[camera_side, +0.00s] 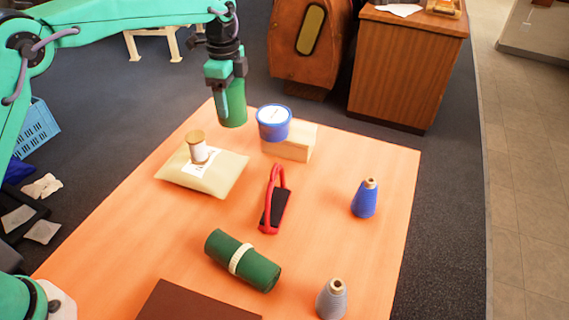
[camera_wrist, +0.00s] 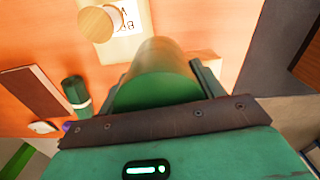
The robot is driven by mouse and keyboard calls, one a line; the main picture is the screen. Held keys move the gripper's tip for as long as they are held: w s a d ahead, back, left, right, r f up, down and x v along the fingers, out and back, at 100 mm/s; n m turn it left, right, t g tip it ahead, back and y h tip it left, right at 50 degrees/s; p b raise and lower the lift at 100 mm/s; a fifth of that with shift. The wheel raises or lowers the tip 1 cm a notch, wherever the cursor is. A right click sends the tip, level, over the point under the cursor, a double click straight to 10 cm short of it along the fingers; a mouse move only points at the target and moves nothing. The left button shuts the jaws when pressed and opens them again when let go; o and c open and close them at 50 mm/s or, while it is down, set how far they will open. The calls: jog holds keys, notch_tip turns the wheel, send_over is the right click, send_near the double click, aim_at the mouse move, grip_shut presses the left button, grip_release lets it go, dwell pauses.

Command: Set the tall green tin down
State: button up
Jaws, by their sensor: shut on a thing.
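The tall green tin (camera_side: 234,106) hangs upright below my gripper (camera_side: 227,88) at the far left corner of the table (camera_side: 330,180). My gripper is shut on the tin's sides. In the wrist view the tin (camera_wrist: 158,72) fills the space between the fingers of my gripper (camera_wrist: 160,82). The side view shows no clear contact shadow under the tin, and I cannot tell how high its base is.
A blue tub (camera_side: 273,124) sits on a wooden block (camera_side: 290,146), right of the tin. A spool (camera_side: 197,147) stands on a cream packet (camera_side: 212,180) in front. A red-handled black tool (camera_side: 275,205), green roll (camera_side: 243,260), blue cone (camera_side: 365,199) and grey cone (camera_side: 332,301) lie nearer; clear table lies between.

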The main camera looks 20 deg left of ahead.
notch_tip(320, 180, down, 2)
jog(key=shift+f, duration=0.1)
jog(key=shift+a, duration=0.1)
jog(key=w+a+f, duration=0.6)
jog(key=a+f, duration=0.1)
jog(key=a, duration=0.2)
jog(key=shift+w+a, duration=0.25)
jog(key=shift+w, duration=0.05)
jog(key=shift+f, duration=1.95)
jog(key=shift+f, duration=0.1)
jog(key=o, duration=1.3)
